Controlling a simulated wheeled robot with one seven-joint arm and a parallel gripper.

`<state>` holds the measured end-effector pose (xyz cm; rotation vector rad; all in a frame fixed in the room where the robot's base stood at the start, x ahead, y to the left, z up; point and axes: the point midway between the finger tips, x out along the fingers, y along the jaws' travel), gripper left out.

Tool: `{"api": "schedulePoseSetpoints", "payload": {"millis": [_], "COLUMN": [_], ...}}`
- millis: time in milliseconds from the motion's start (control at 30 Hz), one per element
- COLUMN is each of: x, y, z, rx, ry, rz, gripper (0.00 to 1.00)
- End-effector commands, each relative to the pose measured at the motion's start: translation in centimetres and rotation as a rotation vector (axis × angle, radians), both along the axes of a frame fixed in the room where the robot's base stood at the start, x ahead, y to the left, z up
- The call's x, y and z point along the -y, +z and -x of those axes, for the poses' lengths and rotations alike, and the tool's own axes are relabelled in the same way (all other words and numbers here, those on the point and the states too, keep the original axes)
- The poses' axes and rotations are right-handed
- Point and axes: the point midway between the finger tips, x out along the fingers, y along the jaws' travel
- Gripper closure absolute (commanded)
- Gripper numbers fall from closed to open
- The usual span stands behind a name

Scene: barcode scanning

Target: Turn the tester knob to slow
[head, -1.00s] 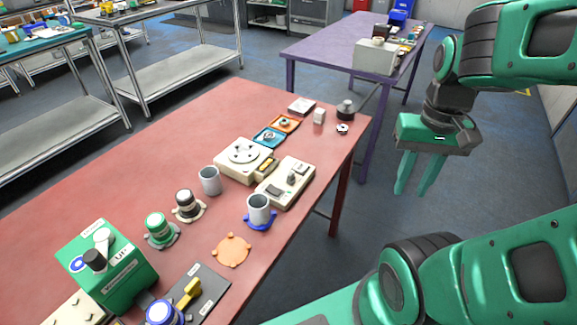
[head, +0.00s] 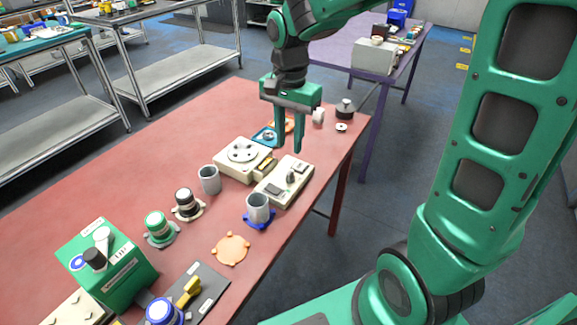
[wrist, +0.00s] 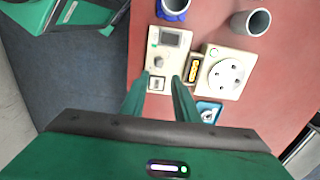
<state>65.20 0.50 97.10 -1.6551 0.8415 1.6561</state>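The tester appears to be the beige box (head: 271,194) near the right edge of the red table, with a small dark knob (head: 291,178) on top. In the wrist view the tester (wrist: 169,57) lies below my fingers, with a dark screen and the small knob (wrist: 157,62). Its markings are too small to read. My gripper (head: 288,150) is open and empty, pointing down above the far end of the tester. In the wrist view its fingertips (wrist: 160,77) are apart, with the tester's lower end between them. I see no contact with the knob.
A cream device with a round plate (head: 233,172) stands left of the tester. A grey cup (head: 258,204) on a blue holder is in front, and another grey cup (head: 209,180) stands to the left. A dark weight (head: 345,109) is behind. A green box (head: 124,278) stands at front left.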

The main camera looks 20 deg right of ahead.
Motion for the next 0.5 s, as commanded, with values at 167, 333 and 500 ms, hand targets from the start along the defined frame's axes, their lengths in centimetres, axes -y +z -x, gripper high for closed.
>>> {"api": "schedulePoseSetpoints", "payload": {"millis": [167,333,500], "x": [0.2,0.2,0.2], "y": [-3.2,-6.1,-8.2], "z": [0.2,0.2,0.2], "rx": [-0.007,-0.005,-0.004], "ry": [-0.002,-0.001,-0.001], "rz": [0.001,0.001,0.002], "gripper": [0.72,0.72,0.72]}}
